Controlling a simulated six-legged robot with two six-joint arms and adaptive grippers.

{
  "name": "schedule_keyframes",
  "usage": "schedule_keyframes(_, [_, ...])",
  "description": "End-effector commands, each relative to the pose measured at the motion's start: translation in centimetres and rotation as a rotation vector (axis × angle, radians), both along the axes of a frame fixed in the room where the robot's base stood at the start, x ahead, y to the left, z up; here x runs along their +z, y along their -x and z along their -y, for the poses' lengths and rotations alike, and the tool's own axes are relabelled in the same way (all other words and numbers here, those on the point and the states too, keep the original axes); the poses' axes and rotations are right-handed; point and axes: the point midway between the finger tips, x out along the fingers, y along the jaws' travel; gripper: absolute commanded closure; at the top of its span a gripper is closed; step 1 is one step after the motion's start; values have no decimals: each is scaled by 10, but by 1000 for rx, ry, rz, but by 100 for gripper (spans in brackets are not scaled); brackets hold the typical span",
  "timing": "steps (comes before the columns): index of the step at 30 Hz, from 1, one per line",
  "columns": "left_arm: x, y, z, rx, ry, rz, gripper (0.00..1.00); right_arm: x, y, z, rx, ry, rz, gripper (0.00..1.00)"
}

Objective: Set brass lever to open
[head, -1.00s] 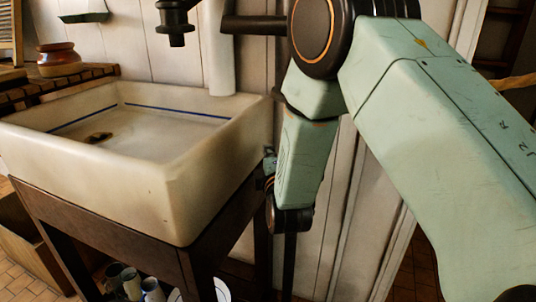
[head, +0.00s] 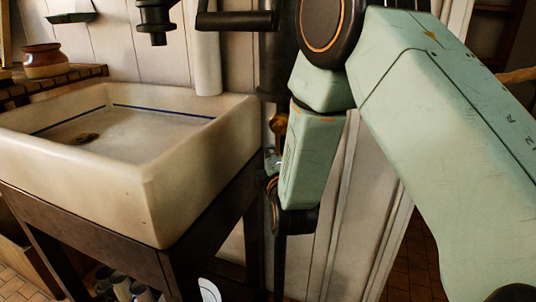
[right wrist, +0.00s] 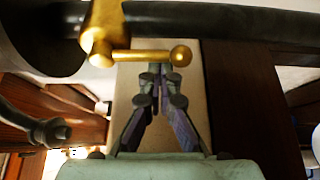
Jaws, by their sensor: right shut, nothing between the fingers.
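The brass lever (right wrist: 143,56) shows in the right wrist view as a thin bar with a ball at its right end, on a brass body fixed to a dark pipe (right wrist: 215,22). The bar lies crosswise in the picture. In the head view a small brass part (head: 279,124) shows between the dark pipe and my right arm. My right gripper (right wrist: 160,72) is shut and empty, with its fingertips right at the bar, near the ball; I cannot tell whether they touch it. In the head view the gripper (head: 271,162) is mostly hidden behind my arm. My left gripper is not in view.
A deep cream sink (head: 150,180) on a dark wooden stand (head: 90,235) is left of my right arm. A dark spout (head: 154,20) and a dark horizontal handle (head: 237,20) are above it. Panelled wall stands close behind the arm. A brown pot (head: 45,62) sits far left.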

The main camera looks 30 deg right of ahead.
Motion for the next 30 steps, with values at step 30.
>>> schedule_keyframes(30, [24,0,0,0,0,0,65,1,8,9,-2,46,-52,100])
